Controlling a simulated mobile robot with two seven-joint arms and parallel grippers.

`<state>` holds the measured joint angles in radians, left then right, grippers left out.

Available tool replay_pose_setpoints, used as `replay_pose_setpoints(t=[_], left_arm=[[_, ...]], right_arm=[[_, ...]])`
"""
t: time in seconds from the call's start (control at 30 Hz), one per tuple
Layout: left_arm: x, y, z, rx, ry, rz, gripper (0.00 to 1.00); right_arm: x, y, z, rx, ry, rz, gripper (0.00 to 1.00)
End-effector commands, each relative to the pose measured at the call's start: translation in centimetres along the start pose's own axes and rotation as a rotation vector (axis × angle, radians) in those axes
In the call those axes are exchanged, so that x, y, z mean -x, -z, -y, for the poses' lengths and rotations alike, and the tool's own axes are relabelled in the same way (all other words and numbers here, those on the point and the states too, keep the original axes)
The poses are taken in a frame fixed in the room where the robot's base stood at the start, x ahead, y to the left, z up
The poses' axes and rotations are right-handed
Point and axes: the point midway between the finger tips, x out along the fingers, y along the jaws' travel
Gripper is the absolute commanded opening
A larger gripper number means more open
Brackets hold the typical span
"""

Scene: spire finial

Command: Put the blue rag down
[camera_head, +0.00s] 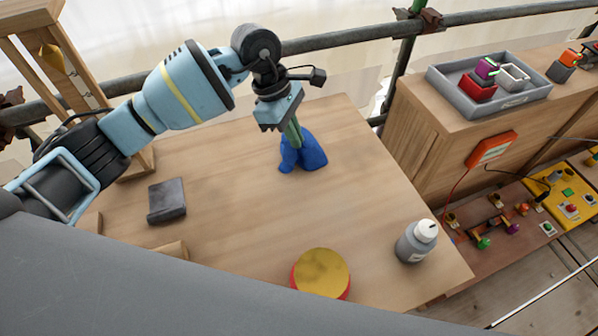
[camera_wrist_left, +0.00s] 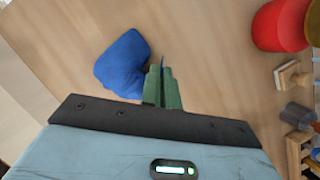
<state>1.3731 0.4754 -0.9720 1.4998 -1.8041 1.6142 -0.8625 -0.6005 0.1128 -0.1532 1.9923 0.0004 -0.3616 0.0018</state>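The blue rag (camera_head: 309,152) is a crumpled bundle at the far middle of the wooden table (camera_head: 230,190). My left gripper (camera_head: 293,138) points down at it, its green fingers nearly together against the rag's upper left part. In the left wrist view, the rag (camera_wrist_left: 122,65) bulges out left of the fingers (camera_wrist_left: 162,75), and a thin strip of blue shows between the fingertips. The rag's underside is hidden, so I cannot tell whether it rests fully on the table. My right gripper is not in view.
A dark block (camera_head: 167,201) lies left on the table. A red tin with a yellow top (camera_head: 320,270) and a grey bottle with a white cap (camera_head: 416,242) stand near the front. A grey tray (camera_head: 490,100) sits on the right cabinet. The table's middle is clear.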

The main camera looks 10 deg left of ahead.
Motion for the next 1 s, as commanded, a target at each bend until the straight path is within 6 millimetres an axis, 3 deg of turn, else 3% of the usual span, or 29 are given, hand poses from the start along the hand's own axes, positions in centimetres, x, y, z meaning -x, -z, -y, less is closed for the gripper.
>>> replay_pose_setpoints(t=[0.3,0.67,1.0], left_arm=[[-3.4,1.2,0.0,0.0,0.0,0.0,0.0],[-3.9,1.4,0.0,-0.001,0.0,0.0,0.0],[-3.8,1.4,0.0,0.0,-0.001,0.0,0.43]], right_arm=[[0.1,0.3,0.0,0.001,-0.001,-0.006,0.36],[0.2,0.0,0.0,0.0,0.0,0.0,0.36],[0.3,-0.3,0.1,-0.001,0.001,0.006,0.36]])
